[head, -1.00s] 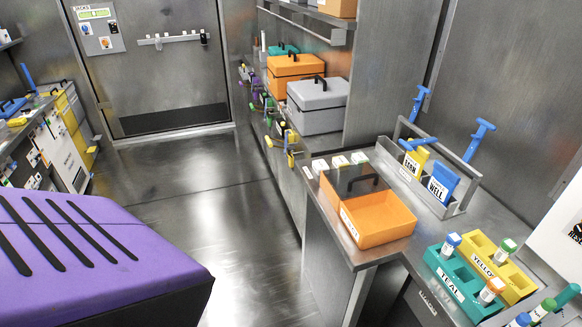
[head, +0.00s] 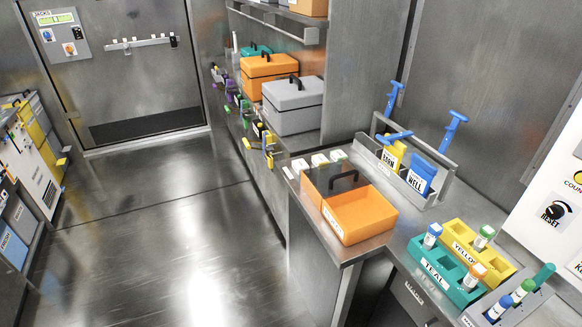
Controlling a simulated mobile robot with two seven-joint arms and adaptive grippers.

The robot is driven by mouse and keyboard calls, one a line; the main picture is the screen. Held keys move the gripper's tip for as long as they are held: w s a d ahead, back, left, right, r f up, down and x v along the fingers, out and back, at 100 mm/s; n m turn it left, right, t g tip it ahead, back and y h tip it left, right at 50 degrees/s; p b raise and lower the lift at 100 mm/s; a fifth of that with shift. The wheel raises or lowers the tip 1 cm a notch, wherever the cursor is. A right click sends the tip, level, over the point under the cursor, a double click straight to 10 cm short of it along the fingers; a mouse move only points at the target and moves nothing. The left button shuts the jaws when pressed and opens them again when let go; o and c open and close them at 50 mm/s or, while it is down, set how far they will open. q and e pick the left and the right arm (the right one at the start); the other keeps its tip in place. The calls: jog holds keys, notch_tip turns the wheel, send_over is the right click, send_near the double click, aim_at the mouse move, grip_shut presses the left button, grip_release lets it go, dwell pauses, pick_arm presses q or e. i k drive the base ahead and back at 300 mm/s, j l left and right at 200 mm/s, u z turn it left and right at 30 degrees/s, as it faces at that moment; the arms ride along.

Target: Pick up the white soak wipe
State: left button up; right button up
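Several small white blocks lie in a row at the back of the right-hand counter, behind the orange open box: a left one (head: 300,166), a middle one (head: 319,160) and a right one (head: 338,156). They are too small for me to tell whether one of them is the white soak wipe, and I see no readable wipe label. Neither of my grippers is in view.
The orange open box (head: 367,217) sits near the counter's front edge. A grey rack (head: 441,187) holds yellow and blue pieces. A teal tube block (head: 428,281) and a yellow one (head: 497,262) stand right. The metal floor (head: 165,245) is clear.

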aim_at(299, 165)
jog(key=z, duration=1.95)
jog(key=u, duration=1.9)
jog(key=i+j+z, duration=0.9)
jog(key=j+z, duration=0.2)
jog(key=j, duration=0.15)
